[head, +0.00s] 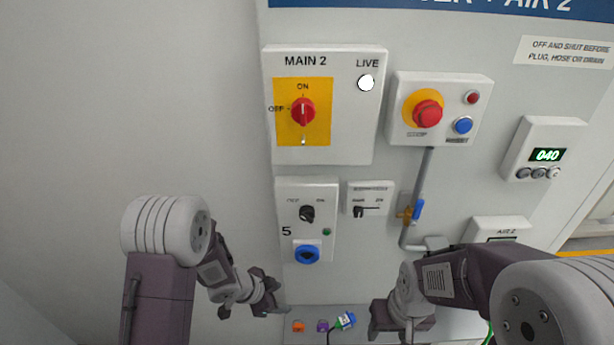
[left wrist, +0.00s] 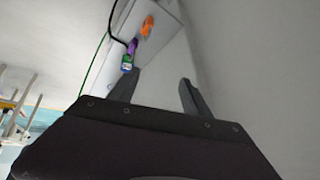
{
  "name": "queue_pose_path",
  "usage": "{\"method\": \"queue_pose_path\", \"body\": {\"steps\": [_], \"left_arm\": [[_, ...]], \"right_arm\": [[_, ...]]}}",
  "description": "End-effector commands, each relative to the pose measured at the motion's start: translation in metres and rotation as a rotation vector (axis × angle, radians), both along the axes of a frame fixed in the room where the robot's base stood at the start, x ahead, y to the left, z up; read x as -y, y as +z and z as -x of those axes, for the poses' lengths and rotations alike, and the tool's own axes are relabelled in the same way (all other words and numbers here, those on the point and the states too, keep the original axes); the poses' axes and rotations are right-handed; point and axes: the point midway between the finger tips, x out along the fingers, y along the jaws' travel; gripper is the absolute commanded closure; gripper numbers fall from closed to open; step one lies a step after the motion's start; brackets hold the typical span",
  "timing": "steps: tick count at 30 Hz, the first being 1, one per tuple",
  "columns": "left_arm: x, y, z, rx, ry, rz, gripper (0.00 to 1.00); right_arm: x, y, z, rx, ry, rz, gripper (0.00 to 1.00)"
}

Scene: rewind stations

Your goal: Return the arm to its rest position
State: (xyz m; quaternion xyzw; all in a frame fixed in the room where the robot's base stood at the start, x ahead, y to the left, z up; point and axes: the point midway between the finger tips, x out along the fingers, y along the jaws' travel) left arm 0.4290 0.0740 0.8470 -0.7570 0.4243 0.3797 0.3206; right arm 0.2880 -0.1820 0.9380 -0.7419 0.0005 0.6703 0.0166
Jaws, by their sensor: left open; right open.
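My left gripper (head: 268,304) is low in the head view, left of the switch panel's lower part. Its two fingers stand apart in the left wrist view (left wrist: 158,90), with nothing between them. My right gripper (head: 388,328) is at the bottom of the head view, right of the small plugs. It is partly hidden by its own wrist, and I see nothing held in it. Both arms are bent, with the grippers apart from the panel's controls.
The wall panel carries a MAIN 2 box (head: 345,120) with a red rotary switch (head: 303,112), an emergency-stop box (head: 398,130), a blue socket (head: 307,254) and a display unit (head: 528,172). Below, a shelf (head: 300,338) holds an orange plug (head: 298,326), a purple plug (head: 323,326) and a green-blue connector (head: 345,320).

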Motion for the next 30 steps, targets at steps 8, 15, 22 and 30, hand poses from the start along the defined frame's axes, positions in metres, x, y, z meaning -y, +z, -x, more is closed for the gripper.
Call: {"method": "queue_pose_path", "body": {"steps": [8,15,22,30], "left_arm": [[-0.052,0.084,-0.026,0.107,0.342,-0.054,0.43],[-0.111,0.116,0.057,-0.13,0.922,-0.054,0.43],[-0.1,0.093,0.134,-0.465,1.144,-0.067,0.43],[-0.1,0.093,0.141,-0.495,1.149,-0.082,0.43]], "right_arm": [[0.0,0.0,0.0,0.0,0.0,0.0,0.46],[0.0,0.0,0.0,0.0,0.0,0.0,0.46],[0.0,0.0,0.0,0.0,0.0,0.0,0.46],[0.0,0.0,0.0,0.0,0.0,0.0,0.46]]}}
